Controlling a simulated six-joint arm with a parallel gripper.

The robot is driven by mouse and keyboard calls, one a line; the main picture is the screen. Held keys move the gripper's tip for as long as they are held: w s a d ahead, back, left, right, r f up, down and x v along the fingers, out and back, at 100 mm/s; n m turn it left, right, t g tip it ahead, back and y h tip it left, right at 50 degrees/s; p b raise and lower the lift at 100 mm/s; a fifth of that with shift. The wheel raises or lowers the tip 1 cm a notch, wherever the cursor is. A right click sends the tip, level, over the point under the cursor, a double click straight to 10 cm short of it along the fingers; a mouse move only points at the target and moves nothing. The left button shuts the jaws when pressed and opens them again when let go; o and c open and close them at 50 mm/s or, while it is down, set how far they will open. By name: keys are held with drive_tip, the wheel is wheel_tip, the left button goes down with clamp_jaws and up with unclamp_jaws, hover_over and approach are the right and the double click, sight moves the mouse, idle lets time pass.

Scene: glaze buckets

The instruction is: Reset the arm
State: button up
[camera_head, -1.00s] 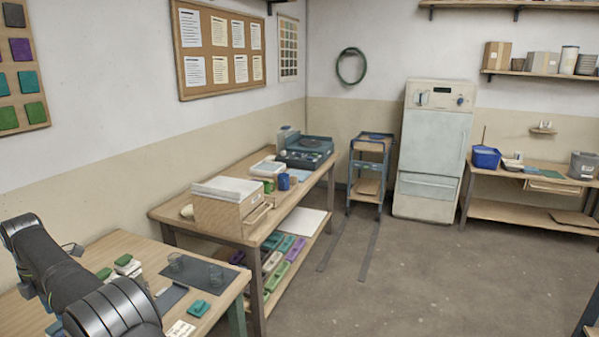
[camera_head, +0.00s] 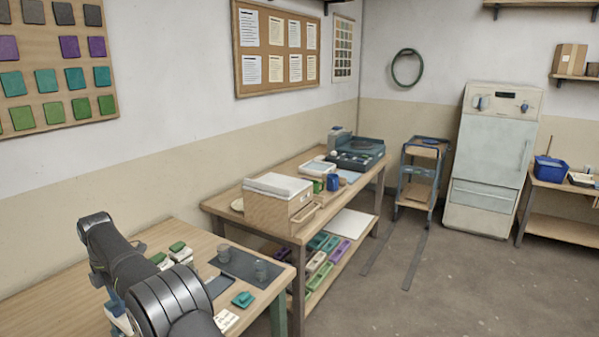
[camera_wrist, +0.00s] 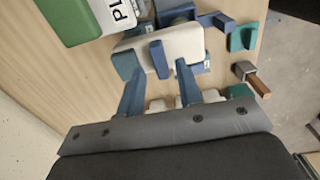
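My arm is at the lower left of the head view, over the near wooden table (camera_head: 40,300). The gripper itself is mostly hidden behind my arm in the head view.
The near table holds a dark mat (camera_head: 242,266) with grey cups (camera_head: 261,270), a teal piece (camera_head: 243,299) and green-topped white blocks (camera_head: 177,252). A second bench with a wooden box (camera_head: 268,212) stands behind. Open floor (camera_head: 450,290) lies to the right.

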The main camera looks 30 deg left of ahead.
idle(0.3)
drive_tip(key=shift+f, duration=0.95)
wheel_tip(320, 180, up, 6)
drive_tip(key=shift+f, duration=0.2)
wheel_tip(320, 180, down, 7)
drive_tip(key=shift+r, duration=0.1)
wheel_tip(320, 180, up, 15)
drive_tip(key=s+d+r+t+y, duration=0.2)
drive_tip(key=s+d+r+y, duration=0.2)
drive_tip(key=d+r, duration=0.2)
drive_tip(key=shift+r, duration=0.45)
drive_tip(key=shift+d, duration=0.1)
